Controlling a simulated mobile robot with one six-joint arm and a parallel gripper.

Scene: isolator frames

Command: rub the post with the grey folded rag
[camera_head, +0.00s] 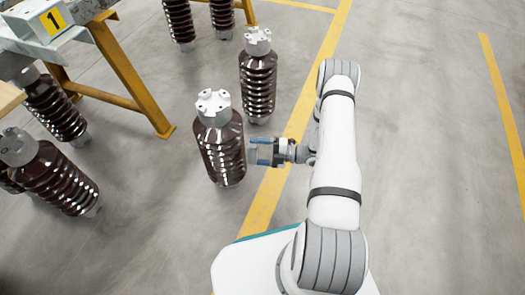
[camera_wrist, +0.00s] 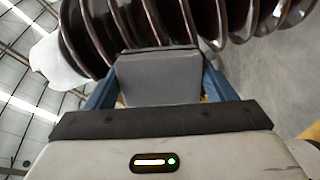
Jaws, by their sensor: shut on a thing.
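The post (camera_head: 222,150) is a brown ribbed insulator with a light grey metal cap, standing upright on the floor in the head view. Its glossy ribs (camera_wrist: 160,22) fill the top of the wrist view. My gripper (camera_head: 258,152) is at the right side of this post, at mid height. It is shut on the grey folded rag (camera_wrist: 158,76), which sits between the blue fingers in the wrist view. The rag's far edge reaches the ribs and appears to touch them, though the exact contact is hard to tell.
Another ribbed insulator (camera_head: 258,82) stands just behind the post. Several more stand at the left and the top. A frame with yellow legs (camera_head: 130,78) and a sign marked 1 (camera_head: 53,20) is at the upper left. The floor to the right is clear, with yellow lines (camera_head: 505,110).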

